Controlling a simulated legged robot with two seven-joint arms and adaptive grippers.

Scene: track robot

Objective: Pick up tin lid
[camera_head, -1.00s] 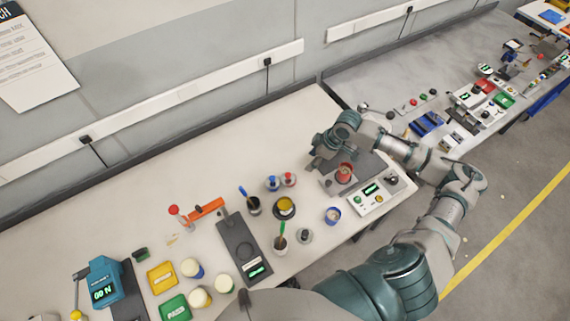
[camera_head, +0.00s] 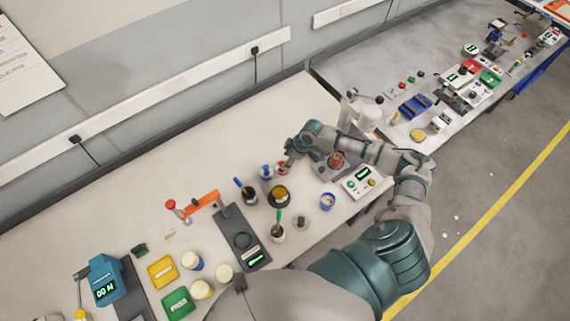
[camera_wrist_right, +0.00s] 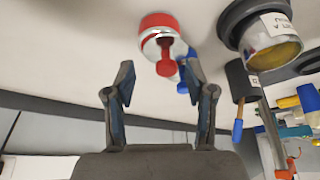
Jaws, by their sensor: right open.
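My right gripper (camera_head: 287,166) is above the bench, close to a small red-topped container (camera_head: 283,169). In the right wrist view the gripper (camera_wrist_right: 160,88) is open with nothing between its fingers. The red-topped container (camera_wrist_right: 158,24), with a red knob, lies beyond the fingertips, apart from them. A blue-topped container (camera_head: 266,172) stands beside it and is partly hidden in the wrist view (camera_wrist_right: 183,85). A round tin (camera_head: 279,196) with a dark rim and yellowish top stands nearer me; its labelled side shows in the wrist view (camera_wrist_right: 262,35). I cannot tell which piece is the tin lid. My left gripper is not in view.
A red cup (camera_head: 336,159) sits on a device beneath my right forearm. The bench's back strip is clear.

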